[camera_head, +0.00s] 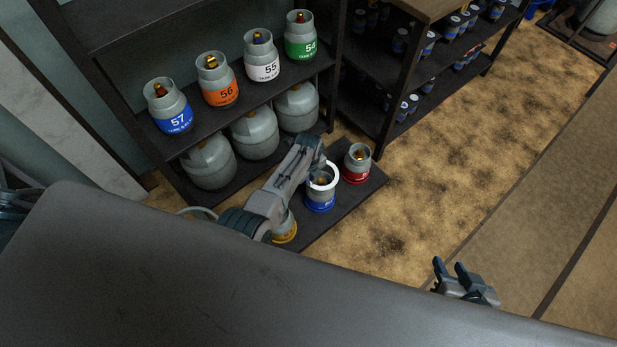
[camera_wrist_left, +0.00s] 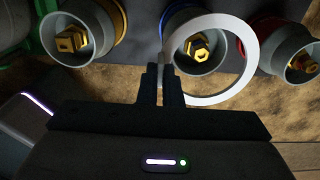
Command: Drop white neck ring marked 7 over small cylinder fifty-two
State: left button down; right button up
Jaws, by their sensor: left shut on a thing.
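The white neck ring (camera_head: 337,176) is gripped at its rim by my left gripper (camera_head: 316,166), and the wrist view also shows the ring (camera_wrist_left: 252,58) with the left gripper (camera_wrist_left: 162,75) shut on its left side. No mark on it is readable. The ring hangs at the collar of the small blue-banded cylinder (camera_head: 320,204). In the wrist view this middle cylinder's brass valve (camera_wrist_left: 197,46) shows inside the ring, with the ring shifted right of the collar. The ring's height is unclear. The cylinder's number is unreadable. My right gripper (camera_head: 451,268) is open and empty.
A red-banded cylinder (camera_head: 357,168) stands right of the blue one, a yellow-banded cylinder (camera_head: 286,231) left, partly behind my arm. All stand on a low dark platform (camera_head: 362,191). Behind is a shelf with cylinders 57 (camera_head: 171,108), 56, 55 and 54. Floor at right is clear.

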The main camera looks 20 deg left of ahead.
pick_arm(q)
jog(key=shift+f+b, duration=2.2)
jog(key=shift+f, duration=0.7)
jog(key=c, duration=1.5)
grip_release()
jog(key=shift+r+p, duration=3.75)
jog(key=shift+p, duration=0.35)
